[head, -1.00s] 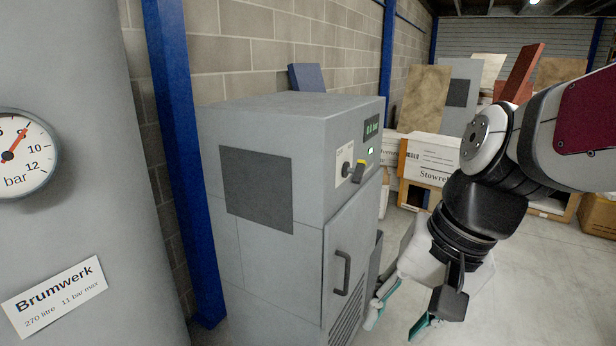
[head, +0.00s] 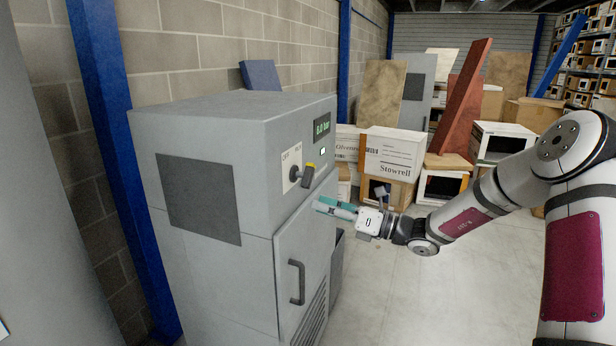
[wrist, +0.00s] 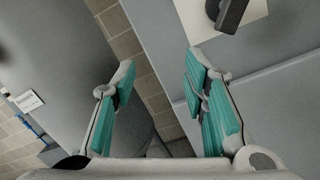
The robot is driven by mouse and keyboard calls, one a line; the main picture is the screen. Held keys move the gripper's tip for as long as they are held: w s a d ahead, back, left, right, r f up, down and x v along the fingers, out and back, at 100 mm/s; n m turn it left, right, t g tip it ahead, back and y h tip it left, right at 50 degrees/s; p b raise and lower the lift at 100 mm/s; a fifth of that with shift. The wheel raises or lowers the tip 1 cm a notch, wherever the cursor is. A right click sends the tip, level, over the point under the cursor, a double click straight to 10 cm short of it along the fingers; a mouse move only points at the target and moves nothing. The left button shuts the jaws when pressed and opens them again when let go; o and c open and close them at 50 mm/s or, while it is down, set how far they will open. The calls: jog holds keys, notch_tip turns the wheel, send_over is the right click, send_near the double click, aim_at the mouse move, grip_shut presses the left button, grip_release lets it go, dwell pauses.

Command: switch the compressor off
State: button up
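The compressor (head: 190,280) is a grey cabinet at the left centre in the head view. A rotary switch (head: 294,174) sits on a pale label plate on its upper front. Its dark lever has a yellow end and points to the right side of the plate. The wrist view shows my gripper (wrist: 160,60) open and empty, with the switch (wrist: 230,12) at the top edge, beyond the right finger.
A vertical door handle (head: 297,282) stands out below the switch. A blue post (head: 115,150) is at the left. Boxes (head: 392,155) and leaning boards are stacked behind. The floor (head: 440,290) to the right of the cabinet is clear.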

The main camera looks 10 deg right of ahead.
aim_at(312, 178)
jog(key=w+d+f+m+t+h, duration=0.1)
jog(key=w+d+m+t+h, duration=0.1)
jog(key=w+d+m+t, duration=0.45)
jog(key=shift+g, duration=0.65)
jog(key=x, duration=1)
jog(key=shift+a+r, duration=0.3)
jog(key=shift+a, duration=0.2)
grip_shut()
